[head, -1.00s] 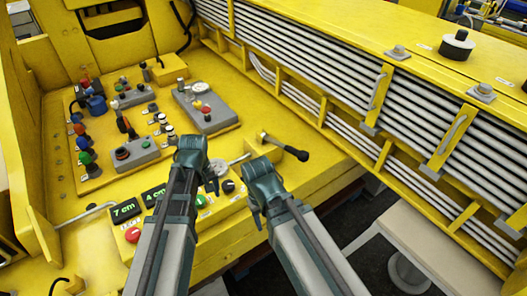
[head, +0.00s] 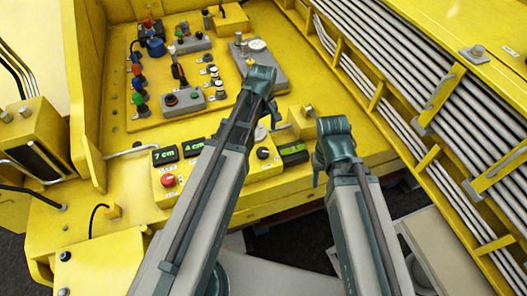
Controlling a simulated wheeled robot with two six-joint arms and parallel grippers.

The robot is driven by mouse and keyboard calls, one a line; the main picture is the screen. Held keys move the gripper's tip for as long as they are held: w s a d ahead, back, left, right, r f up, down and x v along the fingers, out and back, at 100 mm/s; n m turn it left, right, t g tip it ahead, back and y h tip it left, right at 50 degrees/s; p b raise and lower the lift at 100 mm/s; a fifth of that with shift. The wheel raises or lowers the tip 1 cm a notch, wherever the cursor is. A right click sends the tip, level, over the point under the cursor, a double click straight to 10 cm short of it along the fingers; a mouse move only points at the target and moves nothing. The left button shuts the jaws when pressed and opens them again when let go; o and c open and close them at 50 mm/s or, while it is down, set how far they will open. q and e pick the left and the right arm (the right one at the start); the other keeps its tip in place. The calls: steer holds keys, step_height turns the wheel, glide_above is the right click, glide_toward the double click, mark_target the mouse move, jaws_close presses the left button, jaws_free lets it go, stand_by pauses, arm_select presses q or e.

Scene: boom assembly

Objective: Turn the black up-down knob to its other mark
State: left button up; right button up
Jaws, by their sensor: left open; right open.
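A black knob (head: 263,153) sits on the yellow front control box, just left of a green-lit display (head: 293,151). Its label is too small to read, so I cannot tell which mark it points to. My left gripper (head: 273,108) is open and empty, above and beyond the knob over the panel, apart from it. My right gripper (head: 317,172) is open and empty, to the right of the knob near the box's right end. The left forearm passes just left of the knob and covers part of the box.
A red button (head: 169,181) and displays, one reading 7 cm (head: 165,156), are on the box's left part. Beyond is a board with several coloured knobs and grey boxes (head: 185,98). White pipes (head: 390,75) run along the right. A lever's base (head: 308,110) shows behind the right gripper.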

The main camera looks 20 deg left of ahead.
mark_target(263, 151)
arm_select(q)
step_height(263, 151, down, 12)
steer(key=b, duration=1.1)
steer(key=shift+r, duration=0.1)
steer(key=c, duration=1.4)
steer(key=shift+o, duration=0.2)
steer(key=shift+m, duration=0.3)
steer(key=m, duration=1.1)
steer(key=shift+m, duration=0.3)
